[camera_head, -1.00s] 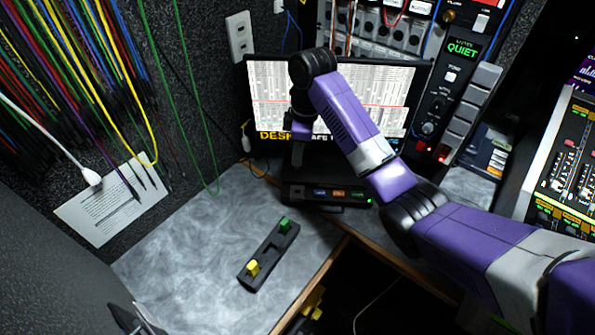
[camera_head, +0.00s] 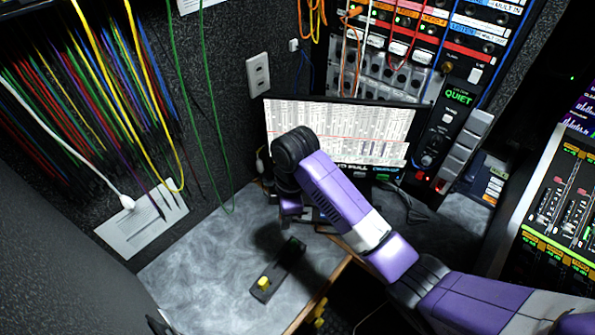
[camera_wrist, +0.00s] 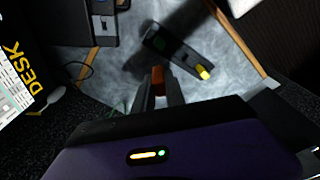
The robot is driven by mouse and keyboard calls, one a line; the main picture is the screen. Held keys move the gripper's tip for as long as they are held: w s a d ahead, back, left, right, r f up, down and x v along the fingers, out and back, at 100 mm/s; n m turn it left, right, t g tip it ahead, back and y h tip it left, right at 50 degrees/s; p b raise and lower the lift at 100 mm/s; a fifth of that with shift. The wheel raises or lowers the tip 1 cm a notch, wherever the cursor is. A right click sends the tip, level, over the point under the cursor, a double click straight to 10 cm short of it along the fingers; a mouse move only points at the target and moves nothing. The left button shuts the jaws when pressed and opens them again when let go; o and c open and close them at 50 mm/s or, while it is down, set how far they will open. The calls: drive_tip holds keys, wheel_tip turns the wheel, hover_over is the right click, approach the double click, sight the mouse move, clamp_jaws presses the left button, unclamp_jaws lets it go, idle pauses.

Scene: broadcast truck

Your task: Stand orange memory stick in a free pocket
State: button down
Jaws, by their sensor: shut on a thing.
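My gripper (camera_wrist: 158,92) is shut on the orange memory stick (camera_wrist: 158,75), whose end shows between the fingertips in the wrist view. In the head view my wrist hides the stick. The black pocket holder (camera_head: 279,269) lies on the grey counter below and in front of my gripper. A yellow stick (camera_head: 263,283) stands at its near end and a green stick (camera_head: 294,243) toward its far end. The wrist view also shows the holder (camera_wrist: 185,57), with the yellow stick (camera_wrist: 203,72) clear and the green one dark in shadow. The orange stick is apart from the holder.
The counter (camera_head: 195,265) is clear left of the holder. Its wooden front edge (camera_head: 325,290) runs close on the right. A black box (camera_wrist: 95,25) stands to one side in the wrist view. The monitor (camera_head: 350,130) and cabled wall are behind.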

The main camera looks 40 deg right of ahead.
drive_tip(key=s+a+f+n+g+p, duration=0.1)
drive_tip(key=s+a+f+n+p, duration=0.1)
drive_tip(key=n, duration=0.6)
drive_tip(key=s+a+f, duration=0.1)
drive_tip(key=a+f, duration=0.1)
drive_tip(key=a, duration=0.1)
drive_tip(key=shift+s+a+f+n, duration=0.2)
drive_tip(key=shift+s+f+n, duration=0.1)
drive_tip(key=shift+n, duration=0.1)
drive_tip(key=shift+f+b, duration=1.85)
drive_tip(key=shift+f, duration=0.95)
drive_tip(key=shift+p, duration=0.7)
drive_tip(key=shift+f+b, duration=1)
drive_tip(key=shift+f, duration=0.75)
drive_tip(key=c, duration=1.3)
unclamp_jaws()
